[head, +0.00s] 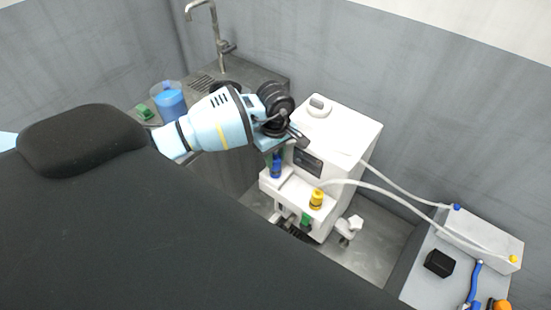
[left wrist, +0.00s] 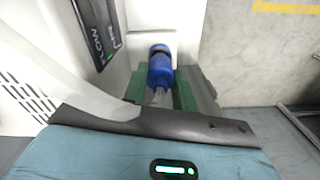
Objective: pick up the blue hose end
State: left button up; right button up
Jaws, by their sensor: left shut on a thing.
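The blue hose end (head: 276,168) stands upright at the front ledge of the white machine (head: 345,128). In the left wrist view the blue hose end (left wrist: 161,68) shows between the green finger pads, with a pale hose below it. My left gripper (head: 275,154) comes over it from above and behind and is shut on it. The left gripper (left wrist: 160,95) fills the lower part of the wrist view. I cannot tell whether the hose end still touches the ledge. My right gripper is not in view.
A yellow hose end (head: 316,199) stands on the same ledge, close to the right. Pale hoses run right to a white box (head: 478,236) on a grey surface, near a black block (head: 439,263). A sink tap (head: 215,28) and a blue-filled beaker (head: 171,100) are at the left.

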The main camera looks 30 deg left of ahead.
pick_arm(q)
notch_tip(320, 180, up, 3)
jog(key=shift+f, duration=0.2)
jog(key=s+d+r, duration=0.1)
jog(key=s+d, duration=0.8)
jog(key=s, duration=0.5)
jog(key=w+r+m, duration=0.3)
jog(key=r+m, duration=0.5)
jog(key=m, duration=0.6)
jog(key=shift+w+a+r+b, duration=0.15)
jog(key=shift+a+r+b, duration=0.1)
jog(key=shift+r+b, duration=0.05)
